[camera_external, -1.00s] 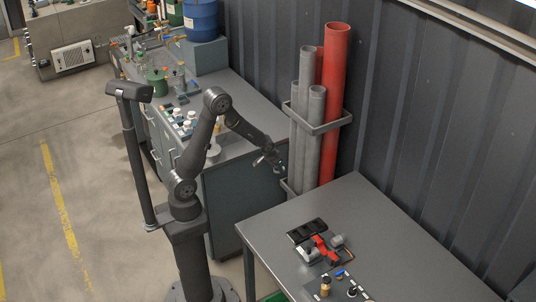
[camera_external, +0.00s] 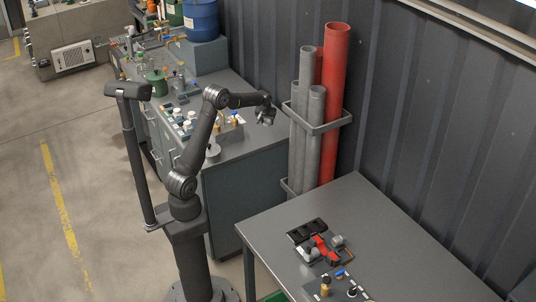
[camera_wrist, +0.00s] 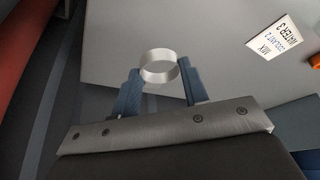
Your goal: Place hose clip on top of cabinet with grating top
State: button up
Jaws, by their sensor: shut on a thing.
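The hose clip (camera_wrist: 158,67) is a silver ring. In the wrist view it is held between the two blue fingertips of my gripper (camera_wrist: 157,78). In the external view my gripper (camera_external: 265,116) hangs above the right end of a long grey cabinet (camera_external: 245,143), close to the upright pipes. The clip is too small to make out clearly there. The cabinet's plain grey top (camera_wrist: 225,55) shows below the clip in the wrist view. I cannot make out a grating top on any cabinet in these views.
Red and grey pipes (camera_external: 335,90) stand in a rack right of my gripper. Small bottles and parts (camera_external: 188,122) crowd the grey cabinet's left part. A white label (camera_wrist: 278,38) lies on its top. A grey table (camera_external: 390,230) at the front right holds tools and fittings.

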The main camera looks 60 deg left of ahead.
jog(key=w+a+r+n, duration=0.2)
jog(key=a+r, duration=0.2)
jog(key=a, duration=0.6)
send_near(249, 115)
jog(key=shift+w+a+f+n+g+y, duration=0.15)
jog(key=shift+w+a+f+g, duration=0.05)
jog(key=shift+w+f, duration=0.2)
jog(key=shift+w+a+f+n+g+y, duration=0.15)
jog(key=shift+w+a+f+g, duration=0.1)
jog(key=shift+w+f, duration=0.15)
jog(key=shift+f, duration=2)
jog(key=shift+f, duration=0.2)
jog(key=o, duration=1)
jog(key=shift+o, duration=0.2)
jog(key=shift+r, duration=0.15)
jog(key=v, duration=1.2)
